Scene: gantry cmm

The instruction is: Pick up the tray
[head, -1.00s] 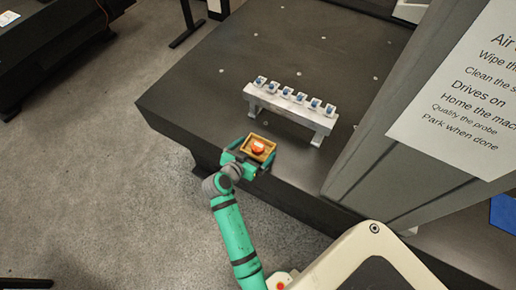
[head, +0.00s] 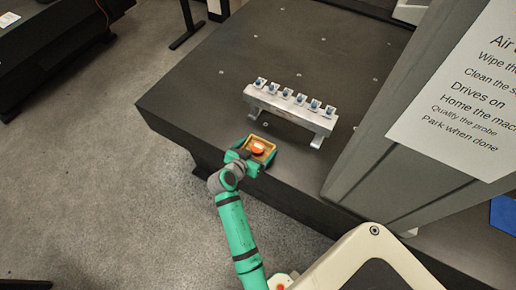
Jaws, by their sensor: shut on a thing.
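The tray (head: 268,140) is a small yellow-brown open box near the front edge of the dark table. A round orange-red object with a pale mark (head: 258,149) sits inside it. My gripper (head: 257,153) reaches in from the front edge in the head view and is shut on the tray, with a green finger at each side. The near side of the tray is partly hidden by the gripper. I cannot tell whether the tray touches the table.
A silver rack (head: 290,106) with several blue-tipped pieces stands on the dark table (head: 200,100) just behind the tray. A grey column with a printed sign (head: 465,90) rises at the right. The table's left part is clear.

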